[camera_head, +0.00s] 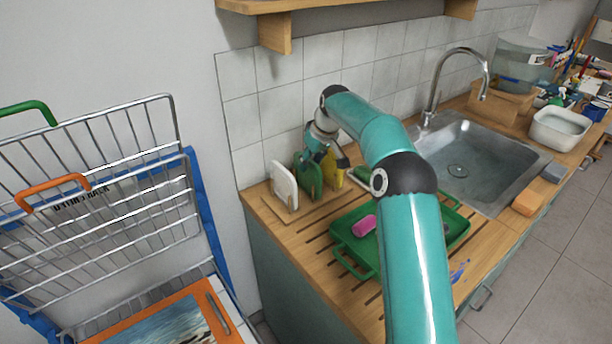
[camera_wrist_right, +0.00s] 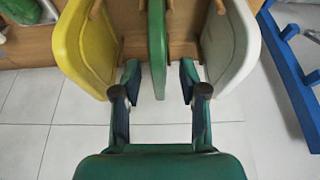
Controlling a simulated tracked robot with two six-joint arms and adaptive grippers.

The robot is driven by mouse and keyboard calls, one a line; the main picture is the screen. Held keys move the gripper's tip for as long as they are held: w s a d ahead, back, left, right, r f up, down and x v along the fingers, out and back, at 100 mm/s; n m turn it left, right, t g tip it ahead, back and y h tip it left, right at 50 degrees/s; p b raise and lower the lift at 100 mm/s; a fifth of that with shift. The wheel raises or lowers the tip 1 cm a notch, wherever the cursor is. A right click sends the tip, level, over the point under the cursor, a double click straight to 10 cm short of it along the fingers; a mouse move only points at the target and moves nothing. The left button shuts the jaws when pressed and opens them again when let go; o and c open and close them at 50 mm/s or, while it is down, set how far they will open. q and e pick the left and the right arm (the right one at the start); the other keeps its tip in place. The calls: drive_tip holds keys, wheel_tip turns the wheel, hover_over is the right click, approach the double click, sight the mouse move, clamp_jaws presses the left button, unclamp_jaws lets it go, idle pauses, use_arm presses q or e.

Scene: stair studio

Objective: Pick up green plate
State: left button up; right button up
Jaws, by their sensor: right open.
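The green plate (camera_head: 302,180) stands upright in a wooden rack (camera_head: 290,212) on the counter, between a white plate (camera_head: 284,183) and a yellow one (camera_head: 334,172). My right gripper (camera_head: 322,160) is at the rack, partly covering the green and yellow plates. In the right wrist view, the green plate (camera_wrist_right: 157,48) is edge-on between the open fingers of my right gripper (camera_wrist_right: 160,76). One finger is on each side of it, with visible gaps. The yellow plate (camera_wrist_right: 84,48) is left and the white plate (camera_wrist_right: 230,45) right, both close outside the fingers. My left gripper is not in view.
A green tray (camera_head: 345,246) with a pink item (camera_head: 364,225) lies on the slatted counter, partly behind my right arm. A sink (camera_head: 470,165) with a tap (camera_head: 437,85) is to the right. A wire rack (camera_head: 110,150) stands at the left. A tiled wall backs the counter.

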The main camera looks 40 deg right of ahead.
sight(307, 172)
drive_tip(key=shift+p+x, duration=0.85)
drive_tip(key=shift+x, duration=2.15)
drive_tip(key=shift+s+d, duration=0.1)
clamp_jaws()
